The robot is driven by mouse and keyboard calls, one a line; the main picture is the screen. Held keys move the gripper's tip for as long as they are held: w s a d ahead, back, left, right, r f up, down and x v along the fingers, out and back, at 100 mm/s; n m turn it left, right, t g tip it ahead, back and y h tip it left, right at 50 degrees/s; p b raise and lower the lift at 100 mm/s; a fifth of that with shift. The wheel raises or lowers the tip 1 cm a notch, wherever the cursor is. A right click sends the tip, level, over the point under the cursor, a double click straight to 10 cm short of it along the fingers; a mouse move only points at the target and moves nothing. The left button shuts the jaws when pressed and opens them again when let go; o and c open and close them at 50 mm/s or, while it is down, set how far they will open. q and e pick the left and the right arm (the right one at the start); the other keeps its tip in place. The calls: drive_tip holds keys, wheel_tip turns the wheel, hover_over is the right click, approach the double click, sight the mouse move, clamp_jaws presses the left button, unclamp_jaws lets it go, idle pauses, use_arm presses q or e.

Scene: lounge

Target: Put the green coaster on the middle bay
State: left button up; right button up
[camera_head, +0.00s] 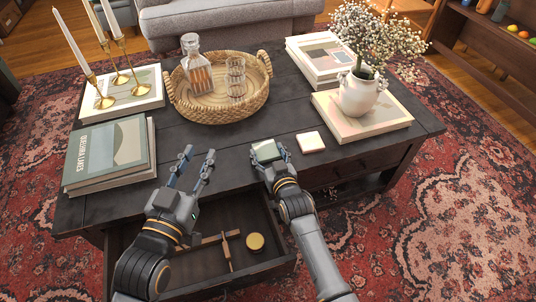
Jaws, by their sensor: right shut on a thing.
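My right gripper (269,158) is shut on the green coaster (266,150), a small pale-green square. It holds it by the table's front edge, above the back of the open drawer; I cannot tell whether the coaster touches the tabletop. My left gripper (198,160) is open and empty over the front left of the table, its fingers apart. The open drawer (284,262) below has wooden dividers (226,250) that part it into bays. A round gold-topped thing (255,242) lies in it, right of the upright divider. My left arm hides part of the drawer's left side.
A cream square coaster (310,142) lies right of my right gripper. A wicker tray (222,116) with a decanter (196,70) and glasses stands behind. Books (110,150), candlesticks (122,62) and a flower vase (359,96) stand on the table's sides.

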drive_tip(key=shift+r, duration=0.1)
idle(0.3)
drive_tip(key=o, duration=1.3)
drive_tip(key=shift+f, duration=0.2)
